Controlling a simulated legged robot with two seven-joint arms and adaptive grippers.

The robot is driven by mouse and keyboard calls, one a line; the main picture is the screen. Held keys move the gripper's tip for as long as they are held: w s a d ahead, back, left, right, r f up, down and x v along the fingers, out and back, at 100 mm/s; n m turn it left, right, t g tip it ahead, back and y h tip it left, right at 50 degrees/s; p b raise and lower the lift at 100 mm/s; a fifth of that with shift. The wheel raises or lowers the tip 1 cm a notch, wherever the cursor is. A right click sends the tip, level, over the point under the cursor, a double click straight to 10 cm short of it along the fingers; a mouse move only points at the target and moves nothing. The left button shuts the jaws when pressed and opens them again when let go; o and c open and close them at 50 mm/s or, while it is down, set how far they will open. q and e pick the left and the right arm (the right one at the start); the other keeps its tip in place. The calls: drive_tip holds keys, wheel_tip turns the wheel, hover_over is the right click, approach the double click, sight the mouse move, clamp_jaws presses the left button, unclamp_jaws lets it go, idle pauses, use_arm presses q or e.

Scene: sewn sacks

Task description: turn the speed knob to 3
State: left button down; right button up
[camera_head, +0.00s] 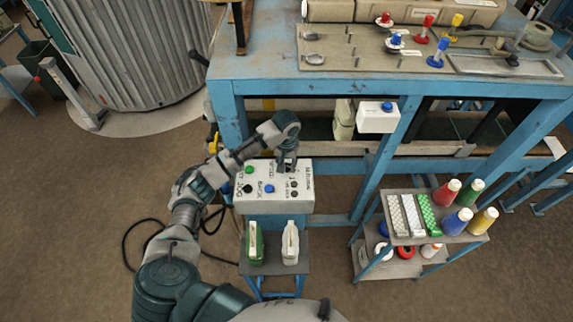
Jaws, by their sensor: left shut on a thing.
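The white control box (252,205) stands in front of the blue machine frame, with a green button, a blue button and black controls on its top. The speed knob is hidden under my left gripper or too small to tell apart. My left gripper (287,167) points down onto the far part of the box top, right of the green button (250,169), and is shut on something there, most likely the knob. The blue button (269,188) is just in front of it. The knob's setting cannot be read. My right gripper is not in view.
A cart (393,236) with colored thread cones stands at the right. The blue machine table (262,62) lies behind. Cables lie on the floor at left.

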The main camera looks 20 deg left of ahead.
use_arm(q)
drive_tip(key=m, duration=0.3)
drive_tip(key=shift+f+m, duration=0.1)
drive_tip(key=shift+m, duration=2.2)
drive_tip(key=c, duration=0.9)
unclamp_jaws()
drive_tip(key=shift+o, duration=0.7)
drive_tip(key=shift+w, duration=0.2)
drive_tip(key=shift+a, duration=0.1)
